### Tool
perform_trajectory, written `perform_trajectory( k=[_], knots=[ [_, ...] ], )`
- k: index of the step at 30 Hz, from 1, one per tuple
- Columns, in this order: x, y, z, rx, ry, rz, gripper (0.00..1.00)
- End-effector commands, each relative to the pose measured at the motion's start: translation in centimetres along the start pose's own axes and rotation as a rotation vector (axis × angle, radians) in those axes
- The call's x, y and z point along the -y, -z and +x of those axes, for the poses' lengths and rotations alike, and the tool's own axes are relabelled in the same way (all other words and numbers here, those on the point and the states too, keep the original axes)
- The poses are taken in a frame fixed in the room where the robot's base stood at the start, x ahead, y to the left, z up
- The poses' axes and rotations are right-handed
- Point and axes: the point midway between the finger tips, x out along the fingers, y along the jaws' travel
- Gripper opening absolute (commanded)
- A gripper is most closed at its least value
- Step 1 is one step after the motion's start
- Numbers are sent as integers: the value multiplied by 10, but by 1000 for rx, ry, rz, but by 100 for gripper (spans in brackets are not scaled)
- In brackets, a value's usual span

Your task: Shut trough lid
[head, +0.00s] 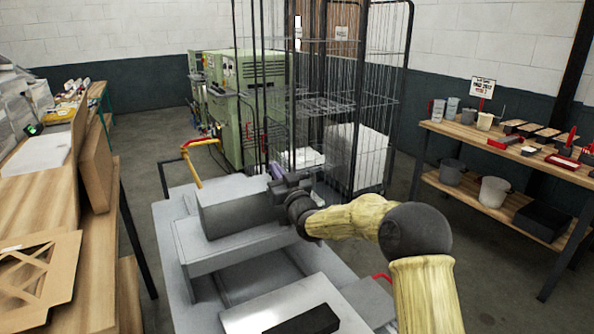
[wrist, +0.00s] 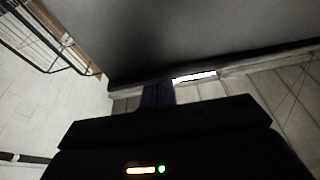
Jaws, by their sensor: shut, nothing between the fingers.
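A grey metal trough (head: 190,262) stands in front of me in the head view. A grey panel that looks like its lid (head: 238,208) stands raised and tilted above it; its exact angle is hard to tell. My gripper (head: 277,178) is shut and empty at the panel's upper right edge. In the wrist view the dark fingers (wrist: 157,95) are together, close to the edge of a large dark grey surface, which appears to be the lid (wrist: 200,40). I cannot tell whether they touch it. The trough's inside is mostly hidden.
A wire cage trolley (head: 375,100) and green machines (head: 235,95) stand behind the trough. A wooden bench (head: 35,215) with cardboard is at left, a shelved table (head: 470,135) with pots at right. Open floor (head: 405,205) lies between trough and table.

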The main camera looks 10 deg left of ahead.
Motion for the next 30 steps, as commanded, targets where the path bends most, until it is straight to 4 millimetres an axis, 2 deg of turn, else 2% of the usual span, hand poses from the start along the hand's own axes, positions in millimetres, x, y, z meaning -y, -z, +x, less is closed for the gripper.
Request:
perform_trajectory(
  k=[7,21,26,30],
  knots=[
    [13,-10,1,3,9,37,0],
    [12,-14,0,13,7,40,0],
    [12,-4,3,11,7,39,0],
    [12,18,10,1,8,37,0]
  ],
)
